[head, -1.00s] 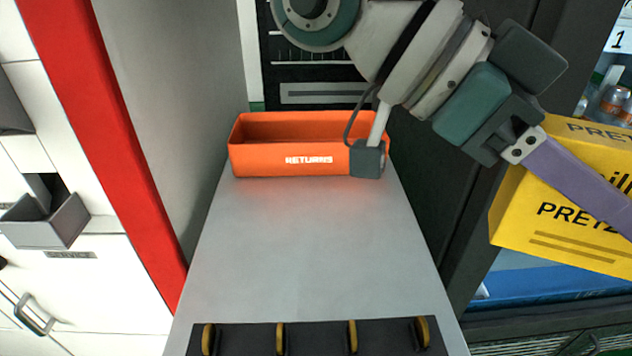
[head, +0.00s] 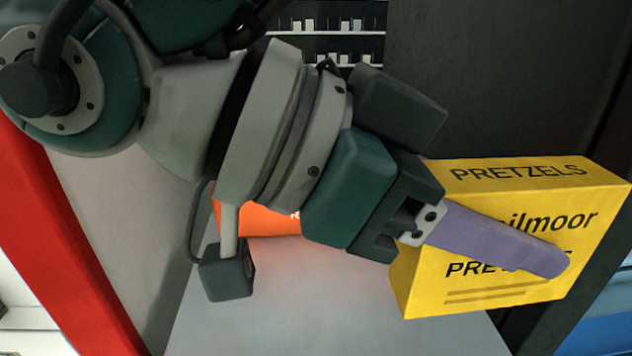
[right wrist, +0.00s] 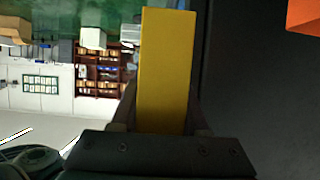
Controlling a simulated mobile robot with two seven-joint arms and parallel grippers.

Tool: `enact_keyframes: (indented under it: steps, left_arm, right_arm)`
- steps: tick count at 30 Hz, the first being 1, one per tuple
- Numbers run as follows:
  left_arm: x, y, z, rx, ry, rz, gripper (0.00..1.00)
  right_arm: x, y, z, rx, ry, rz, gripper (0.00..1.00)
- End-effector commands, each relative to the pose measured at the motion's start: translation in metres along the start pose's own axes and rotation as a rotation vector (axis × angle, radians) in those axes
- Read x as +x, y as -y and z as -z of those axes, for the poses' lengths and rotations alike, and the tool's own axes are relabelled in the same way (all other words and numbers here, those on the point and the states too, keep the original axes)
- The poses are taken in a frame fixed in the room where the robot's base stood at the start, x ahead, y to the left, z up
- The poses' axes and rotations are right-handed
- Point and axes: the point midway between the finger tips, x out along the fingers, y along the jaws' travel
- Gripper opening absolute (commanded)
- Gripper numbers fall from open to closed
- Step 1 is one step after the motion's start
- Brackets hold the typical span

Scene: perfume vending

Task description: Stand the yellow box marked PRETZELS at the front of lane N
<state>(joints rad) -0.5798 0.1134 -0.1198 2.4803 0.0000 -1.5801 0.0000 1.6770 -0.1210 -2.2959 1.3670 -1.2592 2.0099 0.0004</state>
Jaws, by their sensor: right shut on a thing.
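The yellow box marked PRETZELS (head: 500,290) is held at the right of the head view, with its lettering facing me and reading nearly level. My right gripper (head: 550,262) is shut on it, with one purple finger lying across its front face. The far finger is hidden behind the box. In the right wrist view the box (right wrist: 166,70) shows narrow side on, between the two fingers (right wrist: 163,115). Lane N cannot be made out in these frames. My left gripper is not in view.
The orange returns bin (head: 262,220) is mostly hidden behind my right arm, on a grey counter (head: 380,325). A dark cabinet panel (head: 480,90) stands behind the box. A red strip (head: 75,265) runs down the left. A blue surface (head: 600,325) shows at the lower right.

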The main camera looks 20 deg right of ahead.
Motion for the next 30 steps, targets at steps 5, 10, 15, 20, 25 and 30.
enact_keyframes:
  steps: [5,10,15,20,25,30]
  left_arm:
    - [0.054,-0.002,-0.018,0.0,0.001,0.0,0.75]
    - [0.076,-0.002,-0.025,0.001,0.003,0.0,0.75]
    - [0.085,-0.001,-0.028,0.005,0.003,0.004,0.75]
    - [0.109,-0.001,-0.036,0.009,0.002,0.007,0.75]
    - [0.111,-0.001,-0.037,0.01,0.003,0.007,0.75]
    - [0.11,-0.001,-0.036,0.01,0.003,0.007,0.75]
  right_arm:
    - [0.026,0.0,-0.055,0.001,0.0,-0.002,0.0]
    - [0.037,0.0,-0.078,0.001,0.0,-0.001,0.0]
    - [0.042,0.0,-0.088,0.001,0.0,-0.001,0.0]
    - [0.054,0.0,-0.113,0.001,0.0,-0.001,0.0]
    - [0.055,0.0,-0.116,0.001,0.0,-0.001,0.0]
    - [0.055,0.0,-0.115,0.001,0.0,-0.001,0.0]
